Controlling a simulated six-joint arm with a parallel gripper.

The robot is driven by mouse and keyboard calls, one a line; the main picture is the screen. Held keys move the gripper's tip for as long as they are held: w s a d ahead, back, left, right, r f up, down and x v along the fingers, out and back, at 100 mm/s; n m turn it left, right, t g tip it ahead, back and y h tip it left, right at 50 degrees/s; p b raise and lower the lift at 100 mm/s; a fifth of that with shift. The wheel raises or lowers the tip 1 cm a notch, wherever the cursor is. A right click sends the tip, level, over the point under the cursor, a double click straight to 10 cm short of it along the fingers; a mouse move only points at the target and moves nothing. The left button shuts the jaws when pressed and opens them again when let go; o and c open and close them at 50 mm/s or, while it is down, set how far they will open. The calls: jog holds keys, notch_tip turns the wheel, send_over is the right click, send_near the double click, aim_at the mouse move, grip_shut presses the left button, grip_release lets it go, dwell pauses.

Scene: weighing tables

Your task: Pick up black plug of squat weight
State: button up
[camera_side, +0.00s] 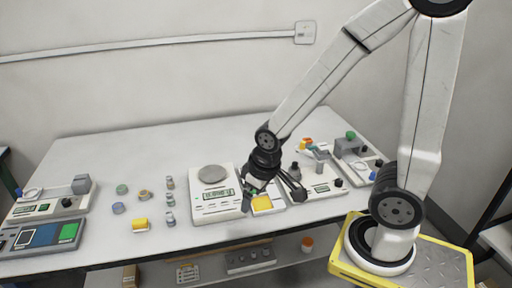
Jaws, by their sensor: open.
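My gripper (272,203) hangs over the front middle of the table, its dark fingers spread wide and nothing seen held between them. A yellow square (262,203) in a pale frame shows between and below the fingers. A small dark grey piece with a darker top (295,170) stands just behind the right finger. It may be the squat weight with its black plug, but it is too small to be sure. Several other small pieces, among them a bluish one (118,208), stand on the left half of the table. I cannot make out a black plug on any of them.
A white scale (199,207) with a round grey pan (212,174) stands left of my gripper. Another device with a display (321,188) stands to the right. More instruments stand at both ends. The table's back left (130,150) is clear.

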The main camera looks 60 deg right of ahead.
jog(key=shift+c, duration=0.2)
jog(key=c, duration=0.3)
jog(key=shift+c, duration=0.2)
jog(key=m+g, duration=0.3)
jog(key=m, duration=1.5)
send_over(295, 163)
notch_tip(295, 163, down, 6)
jog(key=shift+d+f, duration=0.1)
jog(key=shift+f, duration=1.35)
